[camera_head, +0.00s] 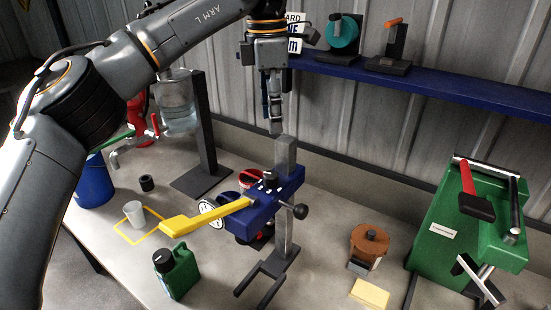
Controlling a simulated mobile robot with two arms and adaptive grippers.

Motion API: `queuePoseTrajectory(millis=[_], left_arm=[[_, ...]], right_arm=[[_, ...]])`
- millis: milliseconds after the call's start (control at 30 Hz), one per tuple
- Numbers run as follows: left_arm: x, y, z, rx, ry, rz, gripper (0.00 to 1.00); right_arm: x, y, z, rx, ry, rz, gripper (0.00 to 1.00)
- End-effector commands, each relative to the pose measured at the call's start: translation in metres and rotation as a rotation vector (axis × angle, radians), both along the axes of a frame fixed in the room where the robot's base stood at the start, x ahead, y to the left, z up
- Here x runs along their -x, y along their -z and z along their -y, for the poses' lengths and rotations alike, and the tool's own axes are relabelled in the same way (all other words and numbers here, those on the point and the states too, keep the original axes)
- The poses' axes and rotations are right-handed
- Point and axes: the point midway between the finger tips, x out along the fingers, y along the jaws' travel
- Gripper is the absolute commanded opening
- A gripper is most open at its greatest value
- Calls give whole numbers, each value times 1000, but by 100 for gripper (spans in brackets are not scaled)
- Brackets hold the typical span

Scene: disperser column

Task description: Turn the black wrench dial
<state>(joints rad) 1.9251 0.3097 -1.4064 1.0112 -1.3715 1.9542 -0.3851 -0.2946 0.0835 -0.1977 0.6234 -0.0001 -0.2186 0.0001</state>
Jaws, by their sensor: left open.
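A blue disperser head (268,206) sits on a grey upright column (286,156) with a forked black foot. A small black dial (268,176) is on top of the head, and a black knob (300,211) sticks out on its right side. I cannot tell for certain which is the wrench dial. A yellow lever (205,218) reaches out to the left of the head. My left gripper (275,128) is open and empty, pointing down just above the column's top, apart from both the dial and the knob. My right gripper is out of view.
A green machine (450,222) with a red lever stands at the right. A brown pot (369,245), a yellow sponge (370,293), a green canister (176,273) and a grey cup (134,214) stand on the bench. A blue shelf (440,80) runs along the back wall.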

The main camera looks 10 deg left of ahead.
Motion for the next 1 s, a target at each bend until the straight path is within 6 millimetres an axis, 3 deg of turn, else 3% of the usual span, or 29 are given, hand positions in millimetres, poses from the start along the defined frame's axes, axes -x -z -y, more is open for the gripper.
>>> queuePoseTrajectory(millis=[167, 700, 1000], left_arm=[[4, -1, 0, -52, 13, 12, 54], [5, 100, -1, -45, 12, 10, 54], [4, 129, 0, -43, 11, 12, 54]], right_arm=[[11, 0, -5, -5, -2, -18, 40], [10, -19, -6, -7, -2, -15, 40], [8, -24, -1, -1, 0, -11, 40]])
